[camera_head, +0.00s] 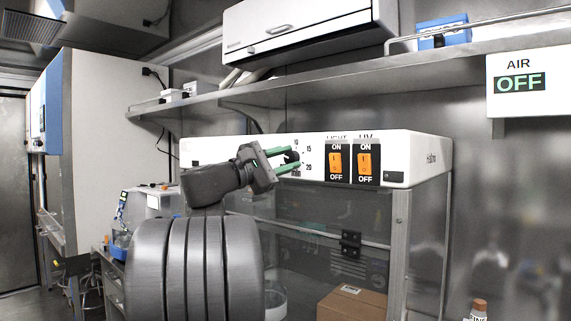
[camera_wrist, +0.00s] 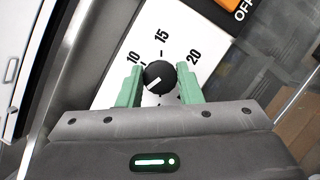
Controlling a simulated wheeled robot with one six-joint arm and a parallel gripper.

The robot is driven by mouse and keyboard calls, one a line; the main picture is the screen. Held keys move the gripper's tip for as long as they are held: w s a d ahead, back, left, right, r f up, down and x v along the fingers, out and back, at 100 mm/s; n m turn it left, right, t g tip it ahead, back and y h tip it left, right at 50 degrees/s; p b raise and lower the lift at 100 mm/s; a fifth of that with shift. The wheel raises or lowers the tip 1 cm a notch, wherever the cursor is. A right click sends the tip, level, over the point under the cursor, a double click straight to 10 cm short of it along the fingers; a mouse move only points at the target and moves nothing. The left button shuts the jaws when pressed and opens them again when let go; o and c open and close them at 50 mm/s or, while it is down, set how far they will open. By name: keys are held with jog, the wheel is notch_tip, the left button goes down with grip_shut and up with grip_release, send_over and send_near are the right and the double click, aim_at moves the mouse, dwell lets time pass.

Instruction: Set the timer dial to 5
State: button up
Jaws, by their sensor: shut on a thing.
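The timer dial (camera_wrist: 158,77) is a round black knob with a white pointer mark on the white panel. In the wrist view its mark points to the lower left, below the 10. The numbers 10, 15 and 20 show around it; I cannot see a 5, as my gripper covers the area below the knob. My gripper (camera_wrist: 160,82) has green fingers on both sides of the dial and is shut on it. In the head view my gripper (camera_head: 289,158) reaches the left part of the panel, and the dial (camera_head: 292,156) shows at the fingertips.
Orange LIGHT (camera_head: 335,162) and UV (camera_head: 365,163) switches sit just right of the dial on the white cabinet front (camera_head: 408,160). A metal shelf (camera_head: 300,85) runs above. A cardboard box (camera_head: 352,303) stands below, behind the glass.

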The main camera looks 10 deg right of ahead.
jog(key=shift+m+g, duration=0.3)
jog(key=shift+m, duration=0.6)
jog(key=o, duration=1)
jog(key=shift+a, duration=0.1)
jog(key=v, duration=0.7)
jog(key=b+v, duration=0.1)
jog(key=v, duration=0.5)
jog(key=shift+s+a+r, duration=0.1)
jog(key=shift+a+r, duration=0.05)
jog(key=shift+a, duration=0.25)
jog(key=shift+d, duration=0.15)
